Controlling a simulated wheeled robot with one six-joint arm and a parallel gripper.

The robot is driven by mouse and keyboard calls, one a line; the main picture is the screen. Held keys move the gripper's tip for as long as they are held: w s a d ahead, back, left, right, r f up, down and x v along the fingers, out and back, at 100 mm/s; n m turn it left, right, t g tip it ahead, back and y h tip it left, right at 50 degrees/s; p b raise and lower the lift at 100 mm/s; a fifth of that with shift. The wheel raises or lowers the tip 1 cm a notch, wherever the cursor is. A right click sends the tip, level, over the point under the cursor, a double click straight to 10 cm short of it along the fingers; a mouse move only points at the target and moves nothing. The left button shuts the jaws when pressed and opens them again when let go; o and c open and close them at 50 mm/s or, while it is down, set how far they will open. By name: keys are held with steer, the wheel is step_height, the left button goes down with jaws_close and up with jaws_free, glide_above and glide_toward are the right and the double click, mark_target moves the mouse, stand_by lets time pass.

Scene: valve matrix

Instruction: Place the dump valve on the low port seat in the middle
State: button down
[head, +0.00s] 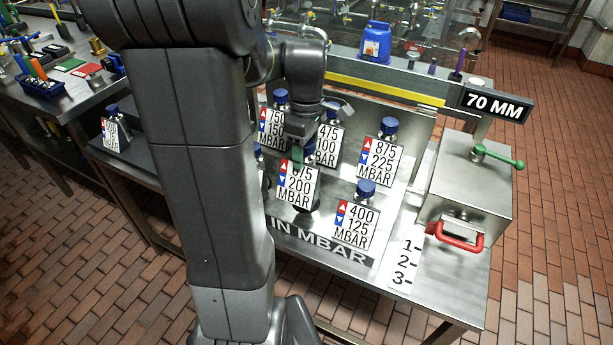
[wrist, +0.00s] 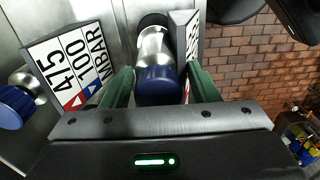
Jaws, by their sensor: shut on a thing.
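My gripper (head: 300,150) has its green fingers closed around the blue cap of a steel valve. Its white plate (head: 297,187) reads 200 MBAR, with the upper figure partly covered. In the wrist view the valve's blue cap (wrist: 158,86) sits between the fingers (wrist: 160,88), with its plate (wrist: 190,40) edge-on beside it. The held valve is in the middle of the low row on the sloped steel panel (head: 425,165). A dark round part (head: 308,205) shows below the plate. The plate hides the valve's foot, so I cannot tell whether it is seated.
The 475/100 valve (head: 332,147) stands close behind, the 875/225 valve (head: 384,158) behind right, the 400/125 valve (head: 355,220) at right and the 750/150 valve (head: 268,125) behind left. A steel box with red handle (head: 456,236) stands right. Another valve (head: 113,132) stands far left.

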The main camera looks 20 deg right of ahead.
mark_target(306, 170)
steer(key=shift+f, duration=3.3)
steer(key=c, duration=0.5)
jaws_free()
step_height(306, 170, up, 12)
steer(key=shift+w+d+r, duration=0.1)
steer(key=shift+w+d, duration=0.05)
